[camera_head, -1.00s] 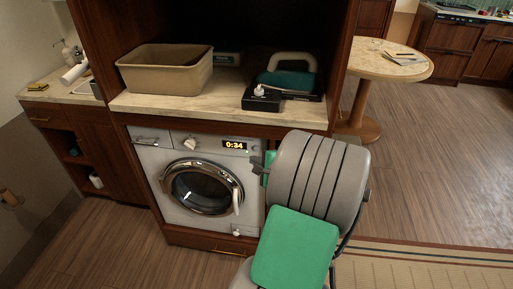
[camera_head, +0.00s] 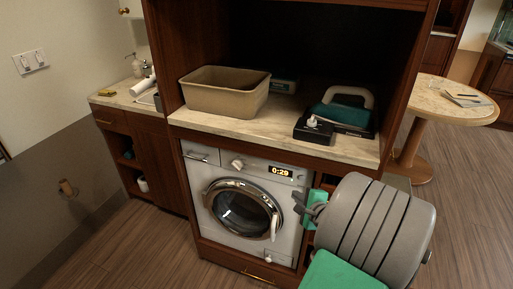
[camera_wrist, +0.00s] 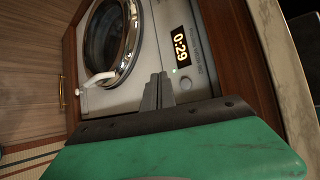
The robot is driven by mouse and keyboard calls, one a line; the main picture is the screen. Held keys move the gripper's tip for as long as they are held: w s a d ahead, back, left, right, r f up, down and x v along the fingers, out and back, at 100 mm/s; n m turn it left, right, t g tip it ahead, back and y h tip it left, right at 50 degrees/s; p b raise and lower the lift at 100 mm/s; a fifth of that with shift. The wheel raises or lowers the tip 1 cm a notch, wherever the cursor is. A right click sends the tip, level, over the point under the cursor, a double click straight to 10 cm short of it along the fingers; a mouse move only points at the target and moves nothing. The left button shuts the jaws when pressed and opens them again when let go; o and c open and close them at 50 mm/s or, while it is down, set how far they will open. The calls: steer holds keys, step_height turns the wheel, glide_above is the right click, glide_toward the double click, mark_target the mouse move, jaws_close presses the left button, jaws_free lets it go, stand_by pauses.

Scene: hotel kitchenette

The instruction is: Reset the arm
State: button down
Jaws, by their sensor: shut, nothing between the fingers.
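My gripper (camera_head: 299,204) is in front of the right side of the washing machine (camera_head: 204,238), apart from it, with my grey and green arm behind it at the lower right. In the wrist view my gripper's fingers (camera_wrist: 158,82) are together and hold nothing. Beyond them the wrist view shows the machine's round door, its white handle (camera_wrist: 101,78) and the lit display (camera_wrist: 180,47) reading 0:29. The machine's door is closed.
A marble counter (camera_head: 225,125) above the machine holds a beige bin (camera_head: 222,97), a black tray with an iron-like teal item (camera_head: 345,115) and a small box. A round table (camera_head: 440,98) stands at the right. A wooden side cabinet (camera_head: 160,160) stands left. Floor at front left is clear.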

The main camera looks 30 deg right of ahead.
steer(key=s+a+f+n+g+y, duration=0.4)
steer(key=s+a+f+n+g, duration=0.25)
steer(key=s+f+n, duration=0.35)
steer(key=s+a+f+n+g+y, duration=0.15)
steer(key=s+a+g, duration=0.25)
steer(key=s, duration=0.5)
steer(key=w+a+r+n+g+h+p, duration=0.1)
steer(key=a+r+n+h+p, duration=0.15)
steer(key=r, duration=0.45)
steer(key=w+a+r+n+g+h+p, duration=0.1)
steer(key=w+a+r+n+p, duration=0.15)
steer(key=r, duration=0.55)
steer(key=w+a+r+n+t+p, duration=0.1)
steer(key=w+a+r+n, duration=0.2)
steer(key=a, duration=0.4)
steer(key=w+a+r+n+t+p, duration=0.1)
steer(key=w+a+r+n+t, duration=0.1)
steer(key=a+r+n, duration=0.3)
steer(key=shift+w+a+r+y+p, duration=0.35)
steer(key=shift+w+a+r, duration=0.55)
steer(key=shift+a, duration=0.35)
stand_by(2.2)
